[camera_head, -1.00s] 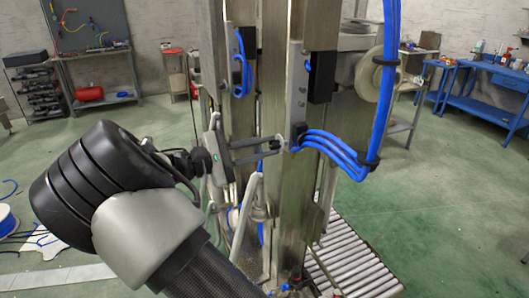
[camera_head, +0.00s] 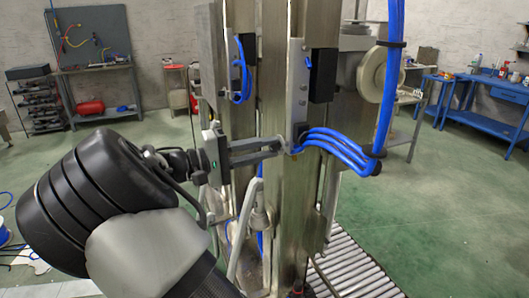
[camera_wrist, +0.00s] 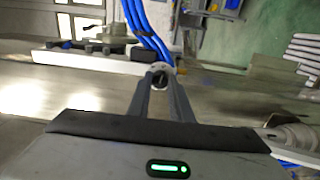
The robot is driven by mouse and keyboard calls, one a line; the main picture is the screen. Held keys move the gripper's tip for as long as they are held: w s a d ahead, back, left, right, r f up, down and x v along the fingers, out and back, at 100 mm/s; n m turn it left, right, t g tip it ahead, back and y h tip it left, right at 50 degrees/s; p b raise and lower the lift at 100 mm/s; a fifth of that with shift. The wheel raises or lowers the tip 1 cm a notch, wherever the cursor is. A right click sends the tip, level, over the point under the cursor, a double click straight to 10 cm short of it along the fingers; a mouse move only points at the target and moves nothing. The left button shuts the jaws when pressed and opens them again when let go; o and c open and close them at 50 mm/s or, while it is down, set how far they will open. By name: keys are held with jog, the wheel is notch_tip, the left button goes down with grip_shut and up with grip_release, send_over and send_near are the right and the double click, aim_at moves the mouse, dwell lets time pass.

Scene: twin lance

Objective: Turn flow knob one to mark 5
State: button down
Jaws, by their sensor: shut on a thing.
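My gripper (camera_head: 276,146) reaches from the left to the metal column of the machine, its two grey fingers close together. In the wrist view, the fingertips (camera_wrist: 160,82) are shut on a small round metal knob (camera_wrist: 160,71) with a dark centre. The fingers hide the knob's sides. The knob is at the column's front, just below the grey panel (camera_head: 298,88) and beside the blue hoses (camera_head: 340,147). I cannot read any mark or number around it, nor tell its setting.
A thick blue hose (camera_head: 392,75) hangs right of the column. A roller conveyor (camera_head: 352,262) lies low behind the column. A blue workbench (camera_head: 487,108) stands far right, a grey bench (camera_head: 100,75) far left. Green floor is open at right.

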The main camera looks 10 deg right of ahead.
dwell(0.4)
jog(key=c, duration=1.6)
grip_release()
jog(key=s+a, duration=0.1)
jog(key=a, duration=0.4)
jog(key=s+a, duration=0.1)
jog(key=a, duration=0.5)
jog(key=s+a, duration=0.1)
jog(key=a, duration=0.5)
jog(key=shift+s+a+f, duration=0.1)
jog(key=shift+s+f, duration=0.05)
jog(key=shift+s, duration=0.05)
